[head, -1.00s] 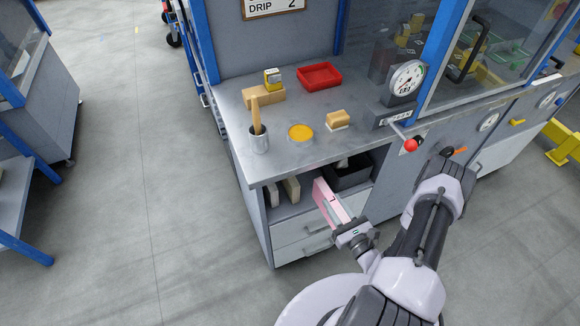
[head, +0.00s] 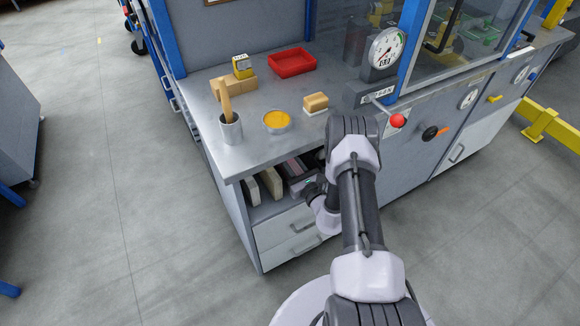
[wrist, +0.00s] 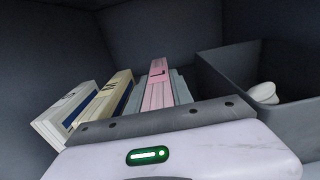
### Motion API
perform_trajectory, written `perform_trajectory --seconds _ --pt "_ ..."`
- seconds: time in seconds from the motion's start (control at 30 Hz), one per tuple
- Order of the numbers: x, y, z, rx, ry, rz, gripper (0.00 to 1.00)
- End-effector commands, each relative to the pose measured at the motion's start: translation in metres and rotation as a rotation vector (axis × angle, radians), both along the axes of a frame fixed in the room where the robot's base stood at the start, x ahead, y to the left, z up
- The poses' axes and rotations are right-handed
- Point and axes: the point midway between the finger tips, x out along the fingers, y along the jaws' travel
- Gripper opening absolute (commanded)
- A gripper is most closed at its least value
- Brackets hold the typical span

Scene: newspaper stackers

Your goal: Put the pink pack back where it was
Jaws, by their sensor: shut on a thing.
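The pink pack (wrist: 160,85) stands on edge inside the open shelf compartment, in the middle of the wrist view. My gripper (wrist: 158,98) is shut on it, with grey pieces close along both its sides. Two pale packs, a white one (wrist: 65,115) and a cream one (wrist: 112,95), lean to its left, apart from it. In the head view my gripper (head: 312,188) reaches into the shelf under the worktop, and my arm hides much of it. The bottom of the pink pack is hidden in the wrist view.
A dark grey bin (wrist: 225,85) with a white object in it stands close right of the pink pack. The worktop (head: 235,165) edge overhangs the shelf. Drawers (head: 285,225) lie below. A red-knobbed lever (head: 397,121) sticks out near my arm.

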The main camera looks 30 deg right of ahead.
Motion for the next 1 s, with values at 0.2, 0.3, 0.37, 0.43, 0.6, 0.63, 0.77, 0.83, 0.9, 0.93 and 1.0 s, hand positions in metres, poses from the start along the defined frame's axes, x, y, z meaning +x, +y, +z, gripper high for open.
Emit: perform_trajectory --seconds 0.2,0.3,0.37,0.43,0.6,0.63,0.77,0.83,0.9,0.93,1.0 --pt "0.0 0.0 -0.001 -0.001 -0.002 -0.001 0.0" --pt "0.0 -0.001 -0.003 -0.001 -0.001 -0.001 0.0" --pt "0.0 0.0 -0.003 -0.001 -0.001 0.0 0.39" --pt "0.0 0.0 -0.003 -0.001 -0.001 0.0 0.49" --pt "0.0 0.0 -0.003 -0.001 -0.001 0.0 0.49" --pt "0.0 0.0 -0.003 -0.001 -0.001 0.0 0.49" --pt "-0.002 -0.001 0.0 0.0 0.0 -0.001 0.49" --pt "-0.015 -0.002 0.001 0.001 0.003 -0.003 0.49" --pt "-0.034 -0.003 0.003 0.004 0.003 -0.006 0.49" --pt "-0.043 -0.003 0.003 0.004 0.004 -0.005 0.49" --pt "-0.064 -0.004 0.003 0.006 0.003 -0.006 0.49"
